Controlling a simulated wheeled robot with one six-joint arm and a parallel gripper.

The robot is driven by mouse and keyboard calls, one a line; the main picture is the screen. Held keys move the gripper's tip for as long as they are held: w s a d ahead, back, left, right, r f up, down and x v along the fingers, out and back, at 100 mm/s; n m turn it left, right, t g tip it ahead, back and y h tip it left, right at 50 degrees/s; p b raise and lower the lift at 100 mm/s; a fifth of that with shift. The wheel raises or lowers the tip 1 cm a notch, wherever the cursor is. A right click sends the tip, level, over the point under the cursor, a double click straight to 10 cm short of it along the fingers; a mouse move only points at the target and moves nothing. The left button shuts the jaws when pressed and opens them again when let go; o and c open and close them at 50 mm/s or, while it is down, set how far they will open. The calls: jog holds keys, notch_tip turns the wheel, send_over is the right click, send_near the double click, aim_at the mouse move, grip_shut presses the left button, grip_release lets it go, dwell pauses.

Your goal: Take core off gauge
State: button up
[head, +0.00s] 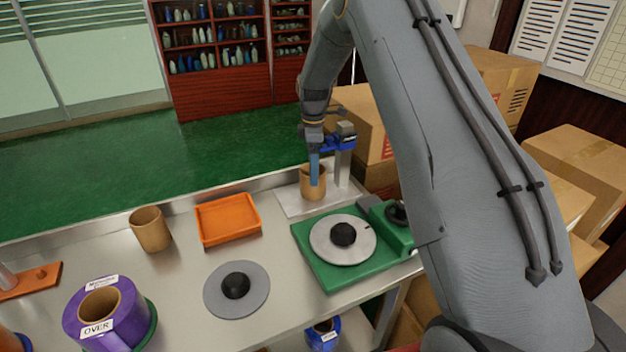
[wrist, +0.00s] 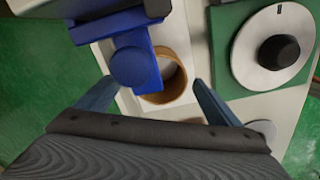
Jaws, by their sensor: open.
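The core (head: 312,185) is a tan cardboard tube. It stands upright on the pale plate of the gauge (head: 342,165), which has a grey post and a blue head. In the wrist view the core (wrist: 178,75) shows as a brown ring, partly hidden under the blue gauge head (wrist: 132,65). My gripper (head: 314,168) is at the core in the head view. In the wrist view my gripper (wrist: 150,95) has its two blue fingers wide apart, one on each side of the core. I cannot tell whether either finger touches it.
A green base with a metal disc (head: 325,247) stands right of the gauge, close by. An orange tray (head: 228,218), another tan core (head: 150,229), a grey disc (head: 250,302) and a purple roll (head: 105,318) are on the table. Bare table lies between them.

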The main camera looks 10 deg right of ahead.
jog(key=shift+a+f, duration=0.1)
jog(key=shift+f, duration=1.05)
jog(key=c, duration=1.2)
jog(key=shift+c, duration=0.2)
jog(key=shift+r, duration=0.1)
